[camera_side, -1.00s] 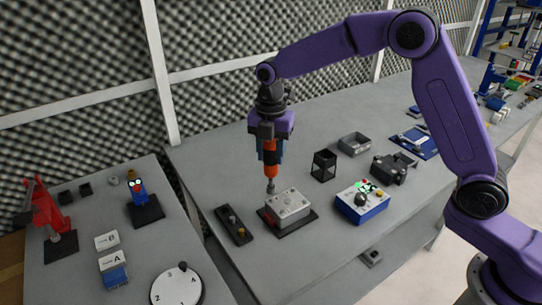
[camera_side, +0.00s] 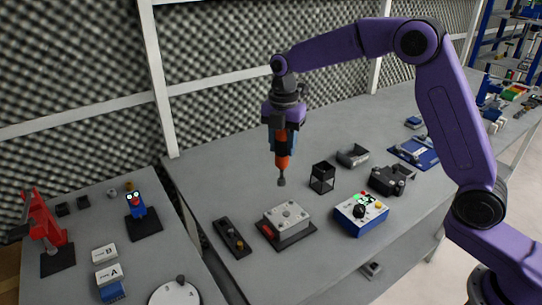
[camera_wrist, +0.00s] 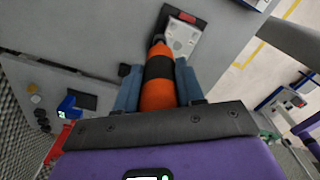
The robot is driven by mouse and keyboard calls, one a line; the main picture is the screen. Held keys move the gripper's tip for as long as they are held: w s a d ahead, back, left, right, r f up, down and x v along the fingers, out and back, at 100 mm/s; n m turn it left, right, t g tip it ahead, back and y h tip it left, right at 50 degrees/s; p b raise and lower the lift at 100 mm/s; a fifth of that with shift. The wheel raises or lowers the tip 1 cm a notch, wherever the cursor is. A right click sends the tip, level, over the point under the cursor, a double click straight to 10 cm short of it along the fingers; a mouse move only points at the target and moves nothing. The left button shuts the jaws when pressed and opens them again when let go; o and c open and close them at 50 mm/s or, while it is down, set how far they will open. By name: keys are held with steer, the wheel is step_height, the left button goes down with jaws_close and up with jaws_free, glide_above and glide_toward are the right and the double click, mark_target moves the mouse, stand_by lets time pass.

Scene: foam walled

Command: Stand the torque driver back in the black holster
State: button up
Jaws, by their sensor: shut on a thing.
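The torque driver (camera_side: 282,162) is orange and black with a grey shaft. It hangs upright, tip down, in my gripper (camera_side: 283,140), which is shut on its body. It also shows between the fingers in the wrist view (camera_wrist: 158,82). Its tip is in the air, above and behind the grey metal block (camera_side: 286,215). The black holster (camera_side: 322,177) is an open, square, frame-like box standing on the table to the right of the driver, apart from it. The holster is not clearly visible in the wrist view.
A blue control box (camera_side: 360,215) with a knob and green display stands right of the block. A dark strip (camera_side: 232,238) lies left of the block. The table behind the driver is clear.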

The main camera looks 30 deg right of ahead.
steer(key=w+d+r+m, duration=0.1)
steer(key=d+r+m, duration=0.1)
steer(key=d, duration=0.7)
steer(key=w+d+r+m, duration=0.1)
steer(key=d+m, duration=0.1)
steer(key=d, duration=0.7)
steer(key=shift+w+d+r+m, duration=0.2)
steer(key=shift+r+m, duration=0.1)
steer(key=shift+r, duration=0.1)
